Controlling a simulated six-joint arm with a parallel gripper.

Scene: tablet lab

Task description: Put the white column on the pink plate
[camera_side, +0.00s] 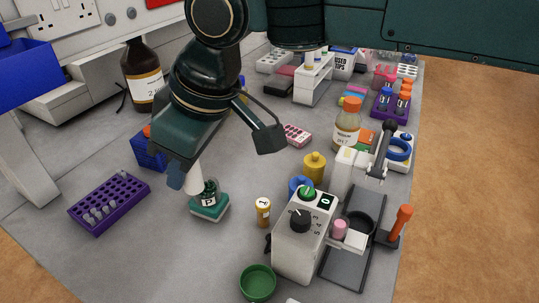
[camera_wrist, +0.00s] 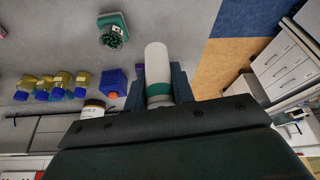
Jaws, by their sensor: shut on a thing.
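My gripper (camera_wrist: 160,82) is shut on the white column (camera_wrist: 157,58), which has a green band near its lower end in the wrist view. In the side view the column (camera_side: 194,178) hangs below my gripper, above the bench and close to a green stand. It looks slightly tilted there; its top is hidden by my gripper. The pink plate (camera_side: 296,135), a small block with dark wells, lies flat on the grey bench, right of and farther back than my gripper. It is apart from the column.
A purple rack (camera_side: 112,203) is at left, a small orange vial (camera_side: 263,212) at right. A white device (camera_side: 300,245) and bottle (camera_side: 347,124) stand farther right.

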